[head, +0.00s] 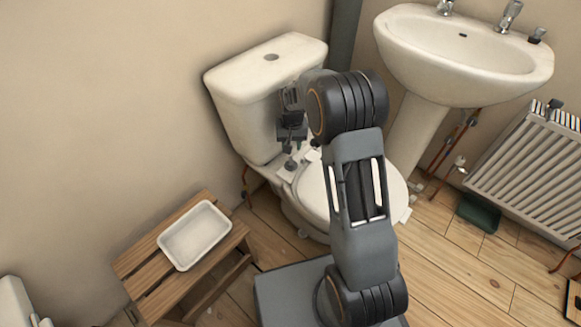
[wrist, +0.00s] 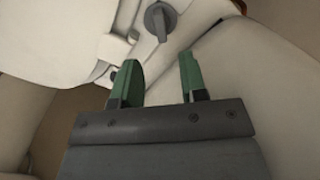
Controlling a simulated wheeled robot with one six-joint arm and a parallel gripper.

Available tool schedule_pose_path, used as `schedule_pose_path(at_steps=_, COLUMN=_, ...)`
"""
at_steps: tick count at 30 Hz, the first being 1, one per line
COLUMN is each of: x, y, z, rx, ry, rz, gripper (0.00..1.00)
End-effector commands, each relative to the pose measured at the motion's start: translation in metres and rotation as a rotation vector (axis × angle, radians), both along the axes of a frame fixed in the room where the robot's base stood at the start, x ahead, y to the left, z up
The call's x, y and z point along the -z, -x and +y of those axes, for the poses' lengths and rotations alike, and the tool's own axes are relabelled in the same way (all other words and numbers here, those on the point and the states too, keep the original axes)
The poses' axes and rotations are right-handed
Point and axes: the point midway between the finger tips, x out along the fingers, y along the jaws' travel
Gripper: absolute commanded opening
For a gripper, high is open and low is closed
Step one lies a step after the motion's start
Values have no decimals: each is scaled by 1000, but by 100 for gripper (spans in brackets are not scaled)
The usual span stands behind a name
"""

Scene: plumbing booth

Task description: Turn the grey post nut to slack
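The grey post nut (wrist: 160,20) has a raised bar across its round face. It sits on a pale post area of the toilet (head: 262,95), at the top of the wrist view. My gripper (wrist: 160,62) is open, with its two green-padded fingers apart and nothing between them. The nut lies beyond the fingertips, roughly in line with the gap, and does not appear to be touched. In the head view my gripper is over the back of the toilet seat, near the tank, and my arm hides part of the seat.
A white sink (head: 455,75) stands to the right of the toilet, with a radiator (head: 525,165) further right. A wooden stool (head: 140,262) with a white tray (head: 165,240) stands at the left. A dark green box (head: 478,213) is on the floor at right.

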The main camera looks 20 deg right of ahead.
Motion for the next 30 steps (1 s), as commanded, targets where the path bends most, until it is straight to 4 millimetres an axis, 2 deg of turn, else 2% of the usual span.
schedule_pose_path(at_steps=1, x=7, y=-1, z=0, rx=1, ry=0, rz=2, gripper=39)
schedule_pose_path(at_steps=8, x=26, y=-2, z=0, rx=3, ry=0, rz=6, gripper=39)
schedule_pose_path(at_steps=19, x=76, y=-2, z=1, rx=2, ry=0, rz=6, gripper=39)
schedule_pose_path(at_steps=23, x=83, y=-2, z=1, rx=2, ry=0, rz=4, gripper=39)
schedule_pose_path(at_steps=30, x=83, y=-2, z=1, rx=2, ry=0, rz=4, gripper=39)
